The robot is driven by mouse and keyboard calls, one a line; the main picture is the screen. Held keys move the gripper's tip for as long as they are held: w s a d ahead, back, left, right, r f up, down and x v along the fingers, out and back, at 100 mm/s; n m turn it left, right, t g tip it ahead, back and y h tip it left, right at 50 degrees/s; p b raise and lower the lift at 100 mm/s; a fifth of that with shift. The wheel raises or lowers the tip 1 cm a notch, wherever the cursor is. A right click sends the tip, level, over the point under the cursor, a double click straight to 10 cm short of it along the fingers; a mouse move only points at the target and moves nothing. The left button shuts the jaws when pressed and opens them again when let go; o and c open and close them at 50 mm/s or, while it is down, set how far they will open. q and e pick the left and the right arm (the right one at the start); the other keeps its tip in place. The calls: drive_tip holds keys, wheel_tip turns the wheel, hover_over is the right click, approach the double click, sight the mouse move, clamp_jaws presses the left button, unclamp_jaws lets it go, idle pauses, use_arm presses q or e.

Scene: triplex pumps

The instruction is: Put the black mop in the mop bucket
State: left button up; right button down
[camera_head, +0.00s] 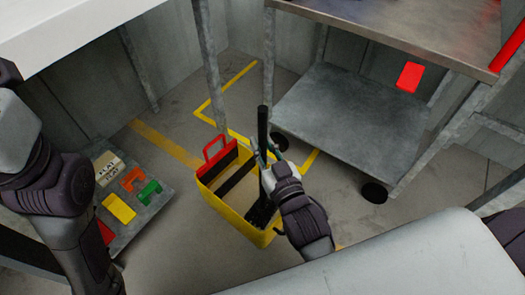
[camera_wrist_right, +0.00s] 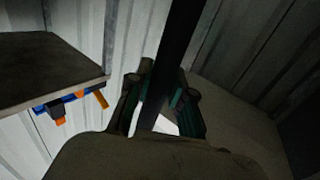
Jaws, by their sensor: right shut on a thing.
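The black mop (camera_head: 263,125) stands nearly upright, its handle between the fingers of my right gripper (camera_head: 265,158). The right gripper is shut on the handle; in the right wrist view the dark handle (camera_wrist_right: 178,60) passes between the fingers (camera_wrist_right: 162,95). The mop's dark lower end (camera_head: 261,212) shows over the right part of the yellow mop bucket (camera_head: 213,200). I cannot tell whether it touches the bucket's floor. The bucket stands on the floor and has a red part (camera_head: 219,152) at its far left side. My left arm is at the left edge; its gripper is not visible.
A grey metal cart shelf (camera_head: 350,110) stands behind right, with a red object (camera_head: 410,75) near it. At left, a low grey surface (camera_head: 150,210) holds a box (camera_head: 107,168) and yellow, orange and green pieces. A metal post (camera_head: 208,60) rises behind the bucket.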

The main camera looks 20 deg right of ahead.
drive_tip(key=shift+f, duration=0.1)
drive_tip(key=shift+f, duration=0.15)
drive_tip(key=c, duration=1)
unclamp_jaws()
drive_tip(key=shift+c, duration=0.2)
